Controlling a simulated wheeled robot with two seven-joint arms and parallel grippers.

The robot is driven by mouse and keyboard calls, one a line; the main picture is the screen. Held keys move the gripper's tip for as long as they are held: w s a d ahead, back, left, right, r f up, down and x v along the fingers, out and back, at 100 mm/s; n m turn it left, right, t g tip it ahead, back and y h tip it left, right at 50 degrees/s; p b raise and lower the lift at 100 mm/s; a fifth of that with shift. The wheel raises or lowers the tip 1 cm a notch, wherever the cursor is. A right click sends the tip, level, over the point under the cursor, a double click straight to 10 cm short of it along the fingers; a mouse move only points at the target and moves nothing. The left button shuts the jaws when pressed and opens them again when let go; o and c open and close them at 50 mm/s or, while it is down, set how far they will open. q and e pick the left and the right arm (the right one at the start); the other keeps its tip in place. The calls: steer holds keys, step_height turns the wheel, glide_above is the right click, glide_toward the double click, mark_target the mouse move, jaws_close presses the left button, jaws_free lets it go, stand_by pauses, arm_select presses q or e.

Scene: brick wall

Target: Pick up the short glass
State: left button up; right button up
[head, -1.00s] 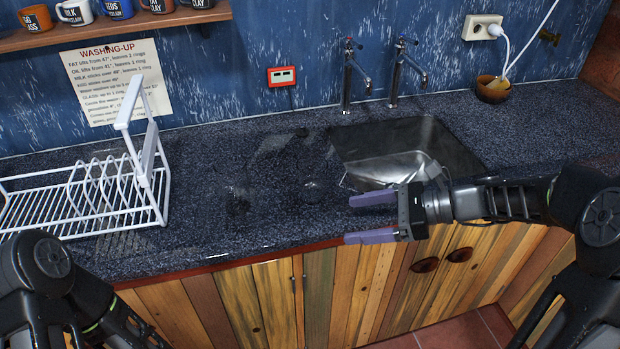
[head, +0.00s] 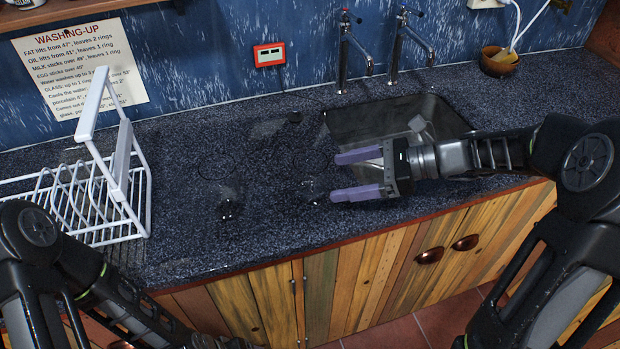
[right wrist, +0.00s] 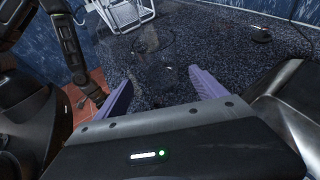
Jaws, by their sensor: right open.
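Clear glassware stands on the dark speckled countertop and is very hard to make out. One faint glass (head: 312,190) is just left of my right gripper's fingertips in the head view. Another faint glass (head: 228,208) stands farther left. I cannot tell their heights surely, so which is the short one is unclear. My right gripper (head: 345,177) is open and empty, its purple fingers pointing left above the counter by the sink. Both fingers also show in the right wrist view (right wrist: 160,92). My left arm reaches in at lower left; its gripper's jaws are not clear.
A white dish rack (head: 140,190) stands at the left. The sink (head: 350,125) lies behind and right of my right gripper, with two taps (head: 343,60) behind it. A wooden bowl (head: 498,65) sits at the back right. The counter's front edge (head: 270,255) is close.

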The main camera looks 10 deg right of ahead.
mark_target(311, 179)
steer(key=shift+x, duration=1.3)
steer(key=x, duration=0.5)
steer(key=shift+w+a+r+p, duration=0.1)
steer(key=shift+w+r+p, duration=0.05)
steer(key=shift+p, duration=0.2)
steer(key=shift+c, duration=0.3)
steer(key=c, duration=1.7)
steer(key=shift+r, duration=0.2)
step_height(311, 179, up, 10)
steer(key=shift+f+p, duration=0.15)
steer(key=shift+p, duration=0.2)
